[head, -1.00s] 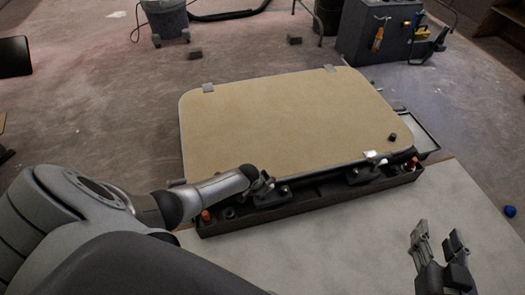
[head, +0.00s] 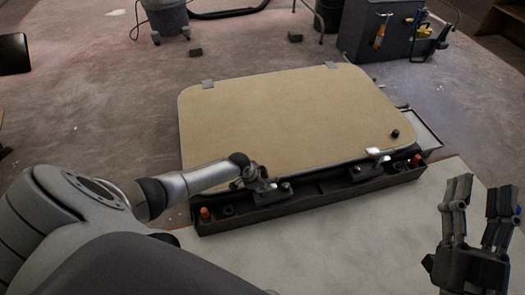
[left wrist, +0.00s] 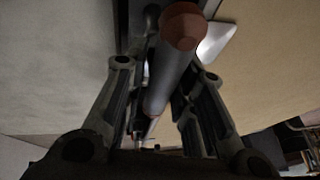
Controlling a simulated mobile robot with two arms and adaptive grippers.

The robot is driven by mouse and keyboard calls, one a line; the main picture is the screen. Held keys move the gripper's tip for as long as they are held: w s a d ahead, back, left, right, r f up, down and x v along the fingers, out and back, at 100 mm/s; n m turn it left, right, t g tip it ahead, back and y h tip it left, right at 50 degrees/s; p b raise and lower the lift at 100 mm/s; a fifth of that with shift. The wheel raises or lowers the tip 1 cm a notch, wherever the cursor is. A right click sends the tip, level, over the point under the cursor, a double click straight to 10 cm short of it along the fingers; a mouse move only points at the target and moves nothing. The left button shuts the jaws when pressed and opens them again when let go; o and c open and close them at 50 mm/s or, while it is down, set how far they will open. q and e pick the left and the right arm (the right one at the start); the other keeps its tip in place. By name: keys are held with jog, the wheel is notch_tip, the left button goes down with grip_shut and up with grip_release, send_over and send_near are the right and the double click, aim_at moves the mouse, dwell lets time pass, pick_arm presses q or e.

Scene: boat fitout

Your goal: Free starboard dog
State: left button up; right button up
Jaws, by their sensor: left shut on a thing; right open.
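A tan hatch panel (head: 285,115) with a pale rim lies on a long dark tray-like frame (head: 310,198). Two dark dog mounts sit along its near edge, the left one (head: 285,188) and the right one (head: 365,170), which has a white piece (head: 376,152) above it. My left gripper (head: 262,186) is at the left mount. In the left wrist view its fingers (left wrist: 155,100) are closed around a grey dog handle (left wrist: 170,75) with a reddish-brown end. The grip is partly hidden in the head view. My right gripper (head: 483,190) is open and empty, apart at the right.
A small black knob (head: 395,134) sits on the panel. The pale bench top (head: 350,240) in front is clear. A grey tool cabinet (head: 375,35) stands behind.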

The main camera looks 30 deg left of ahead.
pick_arm(q)
jog(key=shift+w+a+r, duration=0.15)
jog(key=shift+w+a, duration=0.1)
jog(key=shift+a, duration=0.15)
jog(key=o, duration=0.9)
jog(key=shift+c, duration=0.2)
jog(key=shift+o, duration=0.3)
jog(key=shift+d, duration=0.1)
jog(key=shift+s+d, duration=0.1)
jog(key=v, duration=1.1)
jog(key=shift+s+r, duration=0.2)
jog(key=shift+r, duration=0.1)
